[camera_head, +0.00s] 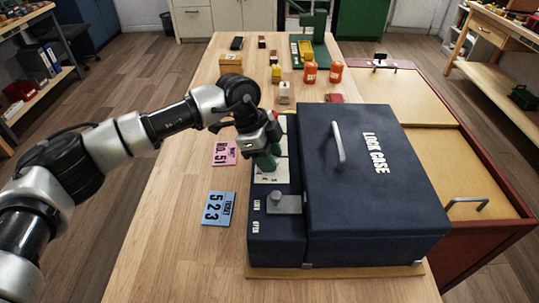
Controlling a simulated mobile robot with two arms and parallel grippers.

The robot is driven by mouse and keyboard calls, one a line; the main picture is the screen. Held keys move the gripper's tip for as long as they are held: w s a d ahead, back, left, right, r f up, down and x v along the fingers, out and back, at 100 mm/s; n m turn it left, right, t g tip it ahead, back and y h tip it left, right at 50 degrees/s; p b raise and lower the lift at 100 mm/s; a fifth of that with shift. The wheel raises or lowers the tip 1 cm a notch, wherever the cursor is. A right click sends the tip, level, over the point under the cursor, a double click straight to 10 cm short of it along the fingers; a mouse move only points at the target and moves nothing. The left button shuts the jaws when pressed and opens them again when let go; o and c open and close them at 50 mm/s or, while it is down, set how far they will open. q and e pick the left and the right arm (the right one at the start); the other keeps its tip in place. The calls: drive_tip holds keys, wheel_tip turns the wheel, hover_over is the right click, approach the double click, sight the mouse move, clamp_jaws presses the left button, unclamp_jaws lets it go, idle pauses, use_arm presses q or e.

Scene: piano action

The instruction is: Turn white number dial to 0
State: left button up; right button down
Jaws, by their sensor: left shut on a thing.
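The dark blue lock case (375,190) stands on the wooden bench, with "LOCK CASE" on its lid. A pale dial panel (271,176) runs along the left part of the case. My left gripper (266,158) reaches down onto this panel and is shut on a dial there. The gripper hides that dial, so its colour and number cannot be read. A grey lever (284,203) sits on the case nearer to me, beside small white lettering. My right gripper is not in view.
A pink card (225,153) and a blue card (218,208) with 523 lie left of the case. Orange containers (310,73), a small pale block (284,93) and a green machine (308,45) stand farther back. The bench's front left is clear.

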use_arm(q)
drive_tip(key=shift+m, duration=0.3)
drive_tip(key=m+g, duration=0.1)
drive_tip(key=m, duration=0.1)
drive_tip(key=m+y, duration=0.1)
drive_tip(key=m, duration=0.2)
drive_tip(key=shift+w+d+g+b, duration=0.1)
drive_tip(key=shift+w+g+b, duration=0.05)
drive_tip(key=shift+g+b, duration=0.25)
drive_tip(key=m+y, duration=0.1)
drive_tip(key=m, duration=0.2)
drive_tip(key=m+g+y+b, duration=0.1)
drive_tip(key=m, duration=0.2)
drive_tip(key=shift+w+d+m+b, duration=0.1)
drive_tip(key=shift+d+m+b, duration=0.05)
drive_tip(key=shift+m+b, duration=0.15)
drive_tip(key=m+y+b, duration=0.1)
drive_tip(key=m, duration=0.2)
drive_tip(key=m+y+b, duration=0.1)
drive_tip(key=m, duration=0.2)
drive_tip(key=shift+d+y, duration=0.1)
drive_tip(key=shift+y, duration=0.3)
drive_tip(key=m+y, duration=0.1)
drive_tip(key=m, duration=0.1)
drive_tip(key=m+b, duration=0.1)
drive_tip(key=m, duration=0.2)
drive_tip(key=shift+d+m+t+y, duration=0.1)
drive_tip(key=shift+m+t+y, duration=0.2)
drive_tip(key=shift+t+y, duration=0.1)
drive_tip(key=o, duration=0.9)
